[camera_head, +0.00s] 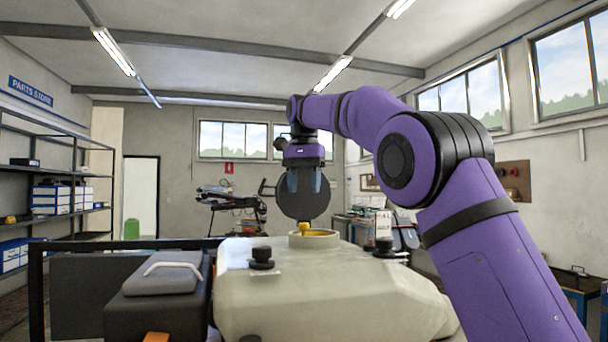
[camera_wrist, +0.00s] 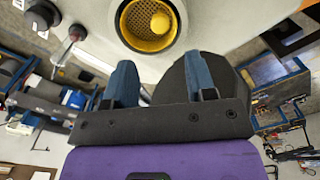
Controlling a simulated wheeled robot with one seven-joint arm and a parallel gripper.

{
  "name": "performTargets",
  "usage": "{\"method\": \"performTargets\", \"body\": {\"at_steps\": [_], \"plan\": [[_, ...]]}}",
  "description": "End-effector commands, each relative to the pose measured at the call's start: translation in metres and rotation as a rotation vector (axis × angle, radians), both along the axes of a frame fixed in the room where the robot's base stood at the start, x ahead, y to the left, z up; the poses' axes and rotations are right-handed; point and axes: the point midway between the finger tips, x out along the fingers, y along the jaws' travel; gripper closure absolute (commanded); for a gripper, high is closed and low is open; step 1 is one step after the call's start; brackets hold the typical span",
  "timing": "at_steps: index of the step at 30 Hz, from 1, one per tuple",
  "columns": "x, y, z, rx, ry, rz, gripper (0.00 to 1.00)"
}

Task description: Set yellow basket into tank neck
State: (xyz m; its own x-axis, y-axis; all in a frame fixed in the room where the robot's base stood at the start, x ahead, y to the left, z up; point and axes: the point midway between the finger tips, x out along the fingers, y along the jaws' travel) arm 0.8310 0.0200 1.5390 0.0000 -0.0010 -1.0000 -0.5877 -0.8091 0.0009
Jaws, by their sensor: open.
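The yellow basket (camera_head: 304,229) sits inside the pale round tank neck (camera_head: 294,241) on top of the cream tank (camera_head: 330,290). In the wrist view the mesh basket (camera_wrist: 148,28) lies within the ring of the neck (camera_wrist: 116,22), its yellow rim close to the ring. I cannot tell if the rim is fully seated. My gripper (camera_head: 304,181) is above the neck, pointing down, with its two blue fingers apart and nothing between them. The fingers also show in the wrist view (camera_wrist: 160,62), apart from the basket.
A dark round disc (camera_head: 303,200), perhaps an open lid, stands upright just behind my fingers. Black caps (camera_head: 262,258) and (camera_head: 384,247) rise from the tank. A dark box with a white handle (camera_head: 172,268) is at left. Shelves (camera_head: 50,170) line the left wall.

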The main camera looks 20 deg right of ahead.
Motion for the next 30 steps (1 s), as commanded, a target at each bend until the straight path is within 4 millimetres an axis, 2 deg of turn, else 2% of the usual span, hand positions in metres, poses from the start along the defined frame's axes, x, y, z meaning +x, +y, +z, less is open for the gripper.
{"method": "performTargets", "body": {"at_steps": [7,20,23,30], "plan": [[0.001,0.000,0.022,0.000,0.000,-0.001,0.49],[-0.004,-0.004,0.029,0.005,-0.005,0.006,0.49],[-0.015,-0.013,0.032,0.015,-0.021,0.021,0.49],[-0.063,-0.042,0.031,0.044,-0.086,0.096,0.49]]}}
